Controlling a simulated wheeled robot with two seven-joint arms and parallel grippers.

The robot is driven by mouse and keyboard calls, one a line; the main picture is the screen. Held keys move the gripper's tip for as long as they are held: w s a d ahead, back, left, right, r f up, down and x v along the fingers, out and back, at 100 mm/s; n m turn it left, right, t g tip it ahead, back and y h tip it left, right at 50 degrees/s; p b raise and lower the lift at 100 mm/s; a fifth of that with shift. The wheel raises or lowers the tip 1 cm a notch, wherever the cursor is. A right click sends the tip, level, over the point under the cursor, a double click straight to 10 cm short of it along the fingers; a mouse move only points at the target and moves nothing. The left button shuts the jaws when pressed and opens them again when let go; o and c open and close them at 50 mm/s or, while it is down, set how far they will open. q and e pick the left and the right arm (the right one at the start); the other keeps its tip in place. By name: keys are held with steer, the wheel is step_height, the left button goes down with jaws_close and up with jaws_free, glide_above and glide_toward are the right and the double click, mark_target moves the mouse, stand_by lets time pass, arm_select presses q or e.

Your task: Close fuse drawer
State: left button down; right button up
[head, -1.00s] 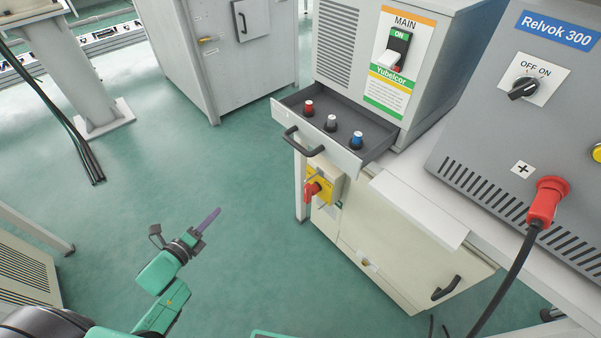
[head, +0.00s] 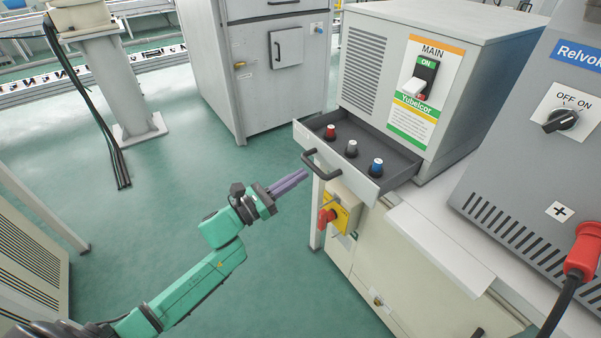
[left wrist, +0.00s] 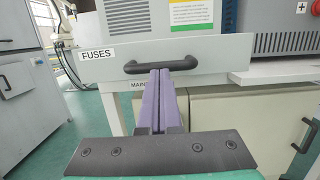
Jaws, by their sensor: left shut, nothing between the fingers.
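The fuse drawer (head: 345,172) is pulled out of the grey cabinet marked MAIN (head: 400,80). Three fuses with red, grey and blue tops stand in it. A black handle (head: 322,170) is on its front. In the left wrist view the drawer front (left wrist: 210,57), labelled FUSES, faces me, with its handle (left wrist: 160,65) across the middle. My left gripper (head: 305,174) has purple fingers that are shut and empty. They point at the handle; in the left wrist view the fingertips (left wrist: 160,72) overlap its lower edge. I cannot tell whether they touch. My right gripper is out of view.
A yellow and red switch (head: 335,215) sits below the drawer on the bench side. A grey Relvok 300 unit (head: 530,150) with a red plug (head: 582,250) stands at the right. Green floor (head: 150,225) is clear on the left.

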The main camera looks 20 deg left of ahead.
arm_select(q)
steer(key=shift+w+d, duration=0.45)
steer(key=shift+w, duration=0.05)
